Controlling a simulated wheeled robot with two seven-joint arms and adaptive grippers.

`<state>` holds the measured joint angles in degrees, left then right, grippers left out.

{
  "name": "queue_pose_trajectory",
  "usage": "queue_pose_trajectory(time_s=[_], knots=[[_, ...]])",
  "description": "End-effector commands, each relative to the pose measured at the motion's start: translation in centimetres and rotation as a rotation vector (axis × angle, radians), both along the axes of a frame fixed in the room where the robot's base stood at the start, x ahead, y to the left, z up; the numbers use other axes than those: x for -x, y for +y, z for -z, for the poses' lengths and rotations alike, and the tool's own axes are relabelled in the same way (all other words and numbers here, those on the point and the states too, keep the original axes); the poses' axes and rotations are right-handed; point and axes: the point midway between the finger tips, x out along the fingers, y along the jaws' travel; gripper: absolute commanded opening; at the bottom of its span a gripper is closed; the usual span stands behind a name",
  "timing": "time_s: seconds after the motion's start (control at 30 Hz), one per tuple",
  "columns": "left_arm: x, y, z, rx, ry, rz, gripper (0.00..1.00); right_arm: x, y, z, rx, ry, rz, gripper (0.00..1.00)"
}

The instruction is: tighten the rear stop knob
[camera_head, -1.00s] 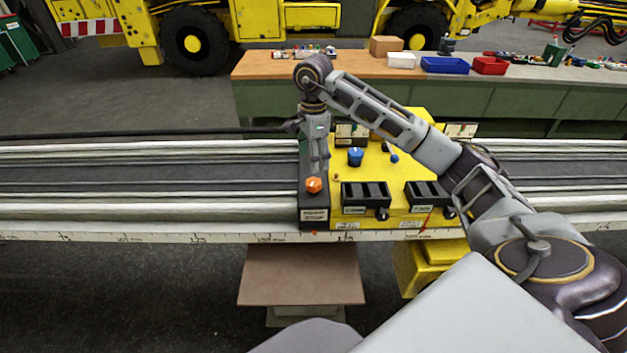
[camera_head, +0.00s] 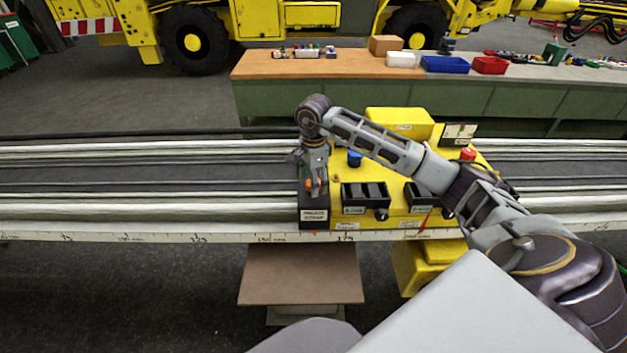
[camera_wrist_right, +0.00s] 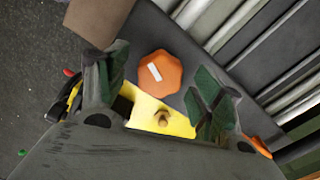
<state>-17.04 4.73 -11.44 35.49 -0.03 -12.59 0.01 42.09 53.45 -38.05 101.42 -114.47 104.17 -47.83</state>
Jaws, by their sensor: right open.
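The orange rear stop knob (camera_wrist_right: 160,73) shows in the right wrist view, a faceted knob with a white mark on top. It sits on the dark stop block (camera_head: 313,219) at the left end of the yellow carriage (camera_head: 400,202). My right gripper (camera_head: 315,191) points down over the knob, which it mostly hides in the head view. In the right wrist view its two green-padded fingers (camera_wrist_right: 160,92) stand apart, one on each side of the knob, with gaps between. Contact cannot be made out. My left gripper is not in view.
A blue knob (camera_head: 354,159) and black open-topped boxes (camera_head: 366,195) are on the carriage right of the stop block. A red button (camera_head: 468,154) is farther right. The rail (camera_head: 150,190) left of the block is clear. A workbench (camera_head: 340,68) with bins stands behind.

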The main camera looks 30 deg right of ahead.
Motion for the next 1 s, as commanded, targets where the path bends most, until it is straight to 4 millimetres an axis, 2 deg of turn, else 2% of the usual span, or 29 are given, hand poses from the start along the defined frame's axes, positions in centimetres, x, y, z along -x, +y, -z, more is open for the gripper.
queue_pose_trajectory(time_s=[0.3, 0.67, 1.0], knots=[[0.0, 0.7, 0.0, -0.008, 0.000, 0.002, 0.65, 0.0, 0.0, 0.1, 0.000, 0.000, 0.000, 0.67], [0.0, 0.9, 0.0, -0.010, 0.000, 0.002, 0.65, 0.0, 0.0, 0.1, 0.001, 0.000, 0.000, 0.21], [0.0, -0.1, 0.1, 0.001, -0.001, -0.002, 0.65, 0.0, 0.0, 0.1, 0.001, 0.000, 0.025, 0.21]])
